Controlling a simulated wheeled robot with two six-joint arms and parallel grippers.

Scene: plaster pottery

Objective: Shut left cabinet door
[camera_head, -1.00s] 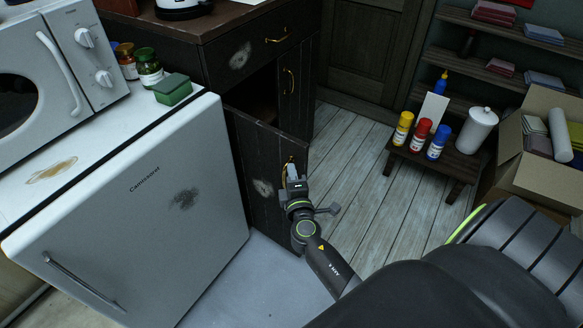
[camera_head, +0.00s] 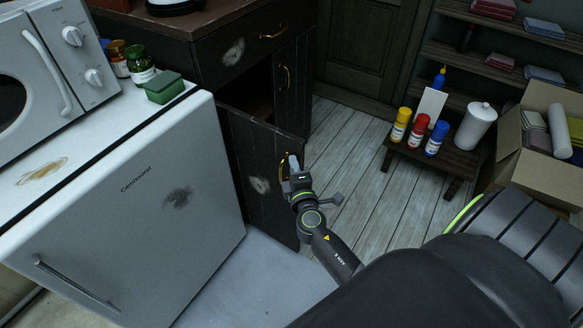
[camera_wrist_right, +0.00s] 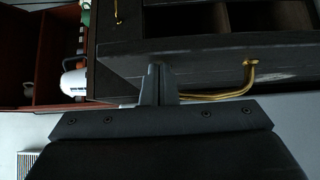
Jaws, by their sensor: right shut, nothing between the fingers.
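The left cabinet door (camera_head: 258,212) is dark scuffed wood. It stands open, swung out from the dark cabinet (camera_head: 222,72), and the dark inside shows above its top edge. My right gripper (camera_head: 291,163) is at the door's outer face near its free edge, beside the brass handle (camera_head: 282,160). In the right wrist view, the right gripper's closed fingers (camera_wrist_right: 157,82) are at the door front, just left of the brass handle (camera_wrist_right: 240,88). The fingers hold nothing; whether they touch the door is unclear. My left gripper is not in view.
A white fridge (camera_head: 130,230) stands close left of the door. The right cabinet door (camera_head: 288,95) looks shut. A small bench (camera_head: 460,165) with bottles and a cardboard box (camera_head: 552,180) stand to the right. The plank floor (camera_head: 350,160) between is clear.

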